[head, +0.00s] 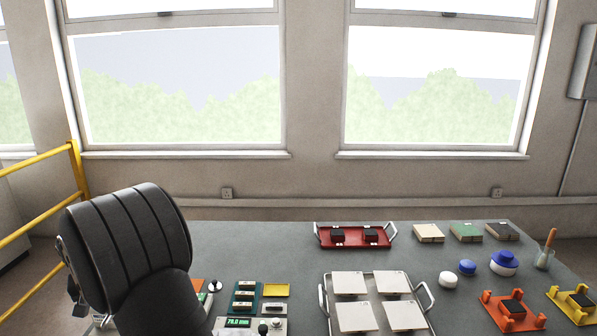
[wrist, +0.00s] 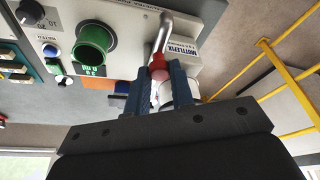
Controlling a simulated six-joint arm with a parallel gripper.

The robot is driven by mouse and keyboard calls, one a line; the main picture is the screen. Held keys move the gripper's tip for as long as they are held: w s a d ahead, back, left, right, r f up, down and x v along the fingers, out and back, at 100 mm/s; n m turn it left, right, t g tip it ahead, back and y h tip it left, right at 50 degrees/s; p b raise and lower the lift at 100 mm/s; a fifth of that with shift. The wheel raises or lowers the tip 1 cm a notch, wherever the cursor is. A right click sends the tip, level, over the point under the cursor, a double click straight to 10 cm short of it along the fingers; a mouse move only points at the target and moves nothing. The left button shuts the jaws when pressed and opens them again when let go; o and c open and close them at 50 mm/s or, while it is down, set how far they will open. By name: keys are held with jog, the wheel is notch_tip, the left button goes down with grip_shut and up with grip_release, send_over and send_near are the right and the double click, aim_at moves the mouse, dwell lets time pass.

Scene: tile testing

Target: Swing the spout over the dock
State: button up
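In the head view, my arm hides the spout and the gripper; part of the machine (head: 222,325) shows with a green display.
A black knob (wrist: 30,12) is left of the cup. In the head view, a metal-handled tray (head: 376,284) with pale tiles and a red tray (head: 354,244) stand right of the arm. A yellow railing (head: 38,158) is at left. The table's back left is clear.

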jog(key=shift+c, duration=0.3)
jog(key=shift+w+d, duration=0.1)
jog(key=shift+d, duration=0.55)
